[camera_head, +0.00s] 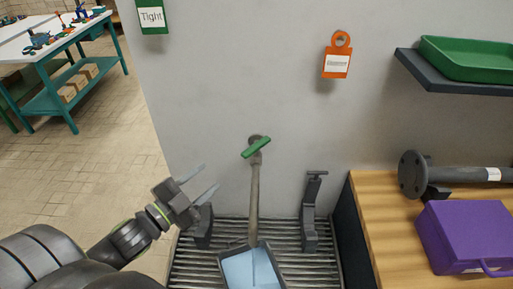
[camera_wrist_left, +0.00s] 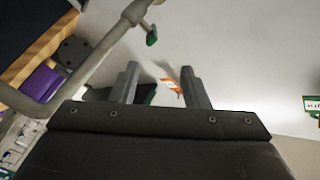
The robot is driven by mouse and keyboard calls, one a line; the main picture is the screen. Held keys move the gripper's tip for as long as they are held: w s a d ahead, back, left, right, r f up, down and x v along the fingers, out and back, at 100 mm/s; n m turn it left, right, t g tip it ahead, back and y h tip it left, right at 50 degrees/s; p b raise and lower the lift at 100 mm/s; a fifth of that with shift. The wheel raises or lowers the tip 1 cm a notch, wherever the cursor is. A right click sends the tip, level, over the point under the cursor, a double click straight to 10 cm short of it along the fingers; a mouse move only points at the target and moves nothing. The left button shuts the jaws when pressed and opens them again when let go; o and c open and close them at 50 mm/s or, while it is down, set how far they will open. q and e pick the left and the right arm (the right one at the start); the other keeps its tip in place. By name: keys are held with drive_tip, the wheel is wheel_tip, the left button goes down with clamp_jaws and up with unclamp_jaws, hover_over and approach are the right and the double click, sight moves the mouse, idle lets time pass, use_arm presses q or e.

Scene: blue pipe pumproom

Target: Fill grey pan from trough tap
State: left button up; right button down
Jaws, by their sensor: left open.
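The trough tap (camera_head: 255,190) comes out of the grey wall, its long spout pointing down. Its green handle (camera_head: 257,148) sits slantwise across the pipe; it also shows in the left wrist view (camera_wrist_left: 152,38). The grey pan (camera_head: 279,272) is below the spout, cut off by the bottom edge. Light blue water covers its visible inside, and a thin line runs down from the spout into it. My left gripper (camera_head: 210,177) is open and empty, left of the spout and lower than the handle, apart from both. Its fingers also show in the wrist view (camera_wrist_left: 160,67). My right gripper is out of view.
The slatted trough grate (camera_head: 285,236) carries two dark upright brackets (camera_head: 310,210), one on each side of the spout. To the right, a wooden bench (camera_head: 375,220) holds a purple case (camera_head: 465,235) and a flanged pipe (camera_head: 455,174). An orange tag (camera_head: 337,65) hangs on the wall.

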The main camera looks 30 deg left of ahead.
sight(257, 147)
use_arm(q)
drive_tip(key=w+d+n, duration=0.1)
drive_tip(key=w+n, duration=0.2)
drive_tip(key=w, duration=0.2)
drive_tip(key=w+d+n, duration=0.2)
drive_tip(key=w, duration=0.4)
drive_tip(key=w+d+f+n+p, duration=0.1)
drive_tip(key=w+d+n, duration=0.1)
drive_tip(key=w, duration=0.3)
drive_tip(key=shift+w+d+n+h, duration=0.15)
drive_tip(key=shift+w+n+h, duration=0.2)
drive_tip(key=shift+n, duration=0.45)
